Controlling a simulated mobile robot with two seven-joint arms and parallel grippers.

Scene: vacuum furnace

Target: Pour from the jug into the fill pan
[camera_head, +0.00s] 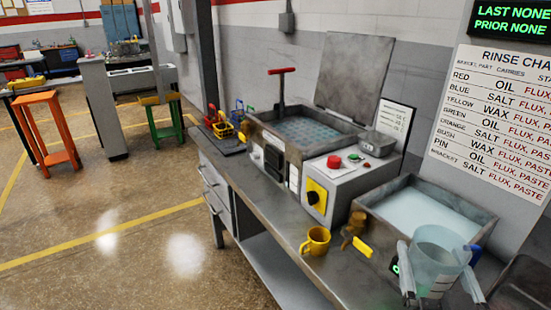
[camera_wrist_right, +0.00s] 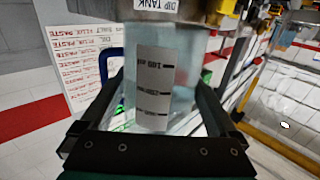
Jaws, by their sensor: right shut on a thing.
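The clear bluish jug (camera_head: 437,256) is at the lower right of the head view, with its blue handle on the right. My right gripper (camera_head: 438,277) is shut around the jug's body, one finger on each side. In the right wrist view the jug (camera_wrist_right: 163,75) stands between the fingers (camera_wrist_right: 152,105) with its scale label facing the camera. The jug is in front of a tank of pale liquid (camera_head: 375,208). A small grey pan (camera_head: 377,146), which looks like the fill pan, sits on the control box. My left gripper is not in view.
The control box (camera_head: 335,188) has a red button. An open-lidded bath (camera_head: 305,132) with a red-handled lever stands behind.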

